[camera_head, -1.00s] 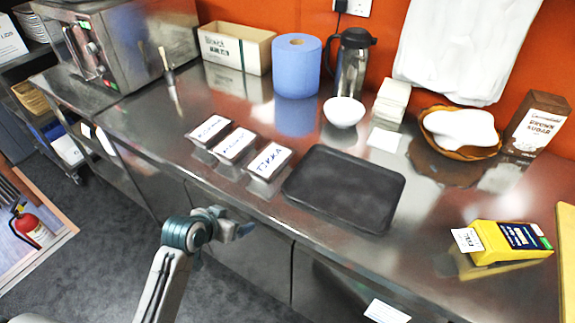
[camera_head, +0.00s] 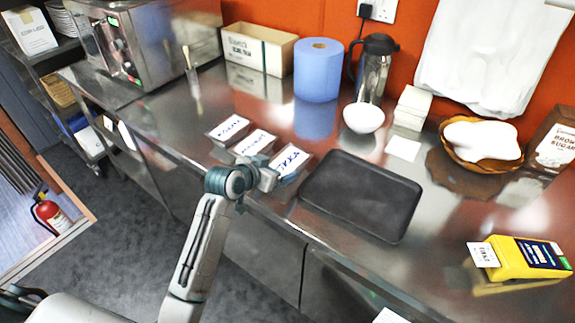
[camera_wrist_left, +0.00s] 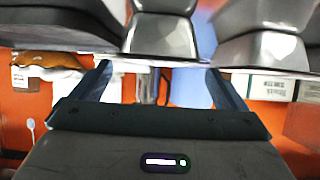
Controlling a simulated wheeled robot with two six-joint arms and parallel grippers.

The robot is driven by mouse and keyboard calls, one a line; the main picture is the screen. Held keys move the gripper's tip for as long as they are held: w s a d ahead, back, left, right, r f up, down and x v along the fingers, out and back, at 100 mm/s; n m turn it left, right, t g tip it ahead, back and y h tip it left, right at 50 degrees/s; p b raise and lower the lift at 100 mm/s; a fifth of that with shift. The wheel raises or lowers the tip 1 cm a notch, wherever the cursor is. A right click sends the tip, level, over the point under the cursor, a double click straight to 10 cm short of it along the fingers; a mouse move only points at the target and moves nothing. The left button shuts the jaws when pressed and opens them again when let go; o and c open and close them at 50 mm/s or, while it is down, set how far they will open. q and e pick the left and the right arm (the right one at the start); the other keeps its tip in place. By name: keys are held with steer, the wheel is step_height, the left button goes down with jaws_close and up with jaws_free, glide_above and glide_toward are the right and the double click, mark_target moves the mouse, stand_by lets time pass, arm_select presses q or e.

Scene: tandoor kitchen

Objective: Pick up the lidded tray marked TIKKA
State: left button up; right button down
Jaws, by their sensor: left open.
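The lidded tray marked TIKKA (camera_head: 291,161) is a small foil tray with a white lid. It is the nearest of three in a row on the steel counter, close to its front edge. My left gripper (camera_head: 266,176) is open and empty at the tray's near left side, partly covering it. In the left wrist view, which looks upside down, the open jaws (camera_wrist_left: 158,75) spread wide. A grey tapered tray, seemingly the TIKKA one (camera_wrist_left: 160,38), shows just beyond and between them; no label is readable there. I cannot tell whether they touch. My right gripper is out of view.
Two similar lidded trays, a middle one (camera_head: 254,142) and a far one (camera_head: 229,128), stand close behind. A flat black tray (camera_head: 360,195) lies just right. A white bowl (camera_head: 363,118) and blue roll (camera_head: 317,70) stand farther back. Counter is clear toward the yellow device (camera_head: 520,258).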

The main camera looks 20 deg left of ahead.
mark_target(287, 162)
arm_select(q)
steer(key=shift+w+d+f, duration=0.1)
steer(key=shift+w+f, duration=0.05)
steer(key=shift+w, duration=0.15)
steer(key=x, duration=0.1)
steer(key=p+x, duration=0.1)
steer(key=x, duration=0.1)
steer(key=p+x, duration=0.1)
steer(key=shift+w+d+r, duration=0.25)
steer(key=shift+w+d, duration=0.1)
steer(key=shift+w+f, duration=0.2)
steer(key=shift+w, duration=0.05)
steer(key=shift+c, duration=0.2)
steer(key=c, duration=1)
